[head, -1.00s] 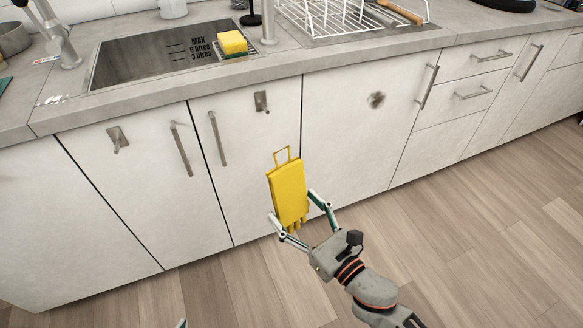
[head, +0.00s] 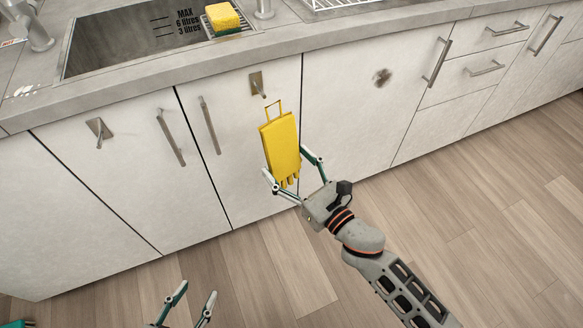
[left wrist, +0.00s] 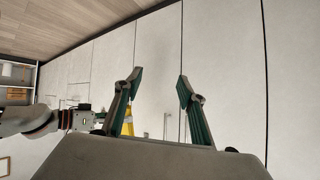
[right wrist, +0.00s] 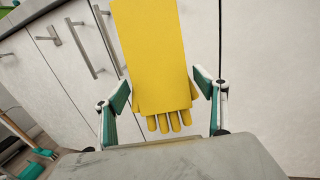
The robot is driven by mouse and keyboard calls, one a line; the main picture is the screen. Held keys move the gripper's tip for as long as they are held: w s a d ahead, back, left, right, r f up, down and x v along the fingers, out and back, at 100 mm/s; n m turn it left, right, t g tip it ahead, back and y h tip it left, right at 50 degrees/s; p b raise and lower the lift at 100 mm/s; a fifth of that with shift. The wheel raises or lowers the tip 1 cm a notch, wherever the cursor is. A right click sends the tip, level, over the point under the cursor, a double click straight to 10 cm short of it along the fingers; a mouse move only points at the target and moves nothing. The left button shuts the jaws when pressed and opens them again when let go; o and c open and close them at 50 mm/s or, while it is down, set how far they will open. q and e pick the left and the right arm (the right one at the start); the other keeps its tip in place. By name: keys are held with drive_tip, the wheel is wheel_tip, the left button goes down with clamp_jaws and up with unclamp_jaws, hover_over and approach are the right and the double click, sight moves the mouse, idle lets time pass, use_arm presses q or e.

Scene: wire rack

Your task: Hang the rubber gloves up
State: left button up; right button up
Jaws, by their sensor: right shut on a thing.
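The yellow rubber gloves (head: 281,146) hang fingers down with a thin loop (head: 273,108) at their top. My right gripper (head: 290,178) is shut on the gloves near the finger end, one finger on each side; the right wrist view shows the gloves (right wrist: 152,60) between the fingers. A metal hook (head: 258,84) on the cabinet door is just above and left of the loop, which looks apart from it. Another hook (head: 99,130) is on the door to the left. My left gripper (head: 190,300) is open and empty, low at the bottom of the head view.
Cabinet doors have bar handles (head: 209,125) close to the hooks. The counter edge (head: 240,62) overhangs above, with a sink and a yellow sponge (head: 222,17). The wooden floor (head: 400,240) in front is clear.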

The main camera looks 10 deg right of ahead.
drive_tip(key=shift+w+d+x, duration=0.1)
drive_tip(key=shift+d+x, duration=0.05)
drive_tip(key=shift+x, duration=0.75)
drive_tip(key=shift+w+d+x, duration=0.1)
drive_tip(key=shift+d+x, duration=0.1)
drive_tip(key=shift+x, duration=0.65)
drive_tip(key=shift+w+a+f, duration=0.1)
drive_tip(key=shift+w+f, duration=0.1)
drive_tip(key=shift+w, duration=0.25)
drive_tip(key=shift+w+a+f+b, duration=0.1)
drive_tip(key=shift+w+a+b, duration=0.15)
drive_tip(key=shift+w, duration=0.25)
drive_tip(key=shift+w+a+f+b, duration=0.1)
drive_tip(key=shift+w+b, duration=0.15)
drive_tip(key=shift+w, duration=0.25)
drive_tip(key=shift+f, duration=0.1)
drive_tip(key=shift+w+a+f+b, duration=0.15)
drive_tip(key=shift+w+f+b, duration=0.15)
drive_tip(key=shift+w+b, duration=0.1)
drive_tip(key=shift+w+f, duration=0.25)
idle(0.7)
drive_tip(key=shift+b, duration=0.3)
idle(0.5)
drive_tip(key=o, duration=2.1)
